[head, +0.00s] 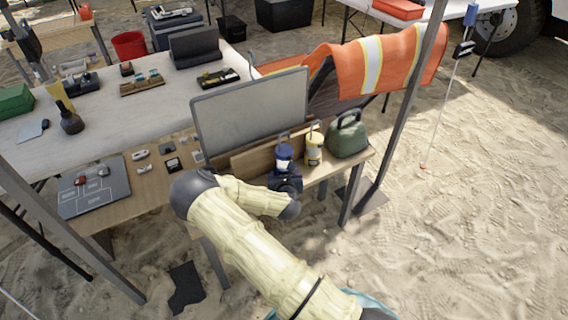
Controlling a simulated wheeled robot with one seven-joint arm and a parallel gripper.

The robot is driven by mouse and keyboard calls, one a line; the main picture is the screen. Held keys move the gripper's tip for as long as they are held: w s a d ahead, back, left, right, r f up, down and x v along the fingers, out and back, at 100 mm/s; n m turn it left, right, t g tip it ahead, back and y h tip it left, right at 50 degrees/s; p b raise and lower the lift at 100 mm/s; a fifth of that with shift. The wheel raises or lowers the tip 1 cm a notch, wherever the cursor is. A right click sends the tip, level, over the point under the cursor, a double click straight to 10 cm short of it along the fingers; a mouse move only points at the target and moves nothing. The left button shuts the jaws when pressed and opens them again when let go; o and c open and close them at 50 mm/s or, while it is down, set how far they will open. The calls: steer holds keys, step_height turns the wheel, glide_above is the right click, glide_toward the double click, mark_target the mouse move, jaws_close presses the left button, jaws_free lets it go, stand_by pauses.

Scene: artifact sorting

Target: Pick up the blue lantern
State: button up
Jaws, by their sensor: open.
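The blue lantern (284,152) stands upright near the right end of the wooden table (150,185), with a blue top and a pale middle. My gripper (285,174) is dark and open, right in front of the lantern's lower part. It hides the lantern's base. I cannot tell whether the fingers are around the lantern or only in front of it.
A yellow lantern (313,150) stands close on the right, then a green case (347,138). A grey panel (250,112) rises behind the lanterns. A board with small items (94,196) lies at the left. A metal pole (405,105) stands at the right.

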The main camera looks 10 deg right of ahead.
mark_target(284, 158)
stand_by(0.3)
steer(key=c, duration=0.9)
steer(key=shift+r, duration=0.1)
step_height(284, 158, up, 18)
steer(key=p, duration=0.4)
steer(key=shift+n+y, duration=0.4)
steer(key=shift+n, duration=0.1)
steer(key=f, duration=0.3)
steer(key=s+f, duration=0.1)
steer(key=f, duration=0.2)
steer(key=s+f, duration=0.1)
steer(key=f, duration=0.1)
steer(key=shift+s+a+f, duration=0.2)
steer(key=shift+f, duration=0.2)
steer(key=shift+n+y, duration=0.5)
steer(key=shift+y, duration=0.1)
steer(key=s+f, duration=0.1)
steer(key=f, duration=0.1)
steer(key=s+f, duration=0.1)
steer(key=f, duration=0.1)
steer(key=s+d+f, duration=0.1)
steer(key=s+f, duration=0.1)
steer(key=f, duration=0.1)
